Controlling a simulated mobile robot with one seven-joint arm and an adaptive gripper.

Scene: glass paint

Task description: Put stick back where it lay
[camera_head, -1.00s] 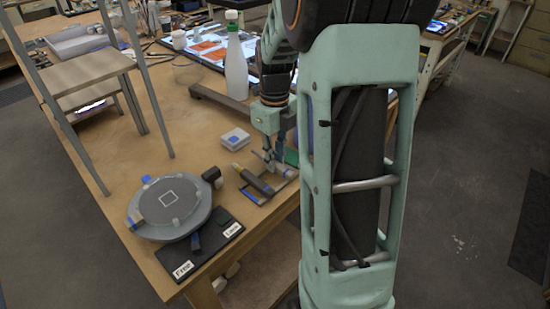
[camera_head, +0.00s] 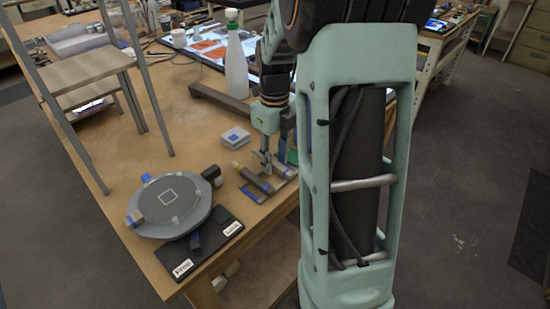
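A dark stick (camera_head: 256,181) with a pale yellowish end lies slanted at a small dark rest with a blue patch (camera_head: 254,192), near the table's right edge. My gripper (camera_head: 266,169) points down at the stick, its fingertips over or beside the stick's middle. The fingers look close together, but they are too small to tell whether they touch or hold the stick. My arm hides part of the area to the right of the gripper.
A round grey turntable (camera_head: 170,206) and a dark labelled board (camera_head: 203,244) stand at the left front. A small white-and-blue box (camera_head: 236,137) is behind the stick. A white bottle (camera_head: 236,65) and a dark bar (camera_head: 222,103) stand farther back. Bare wooden table (camera_head: 190,140) lies left of the box.

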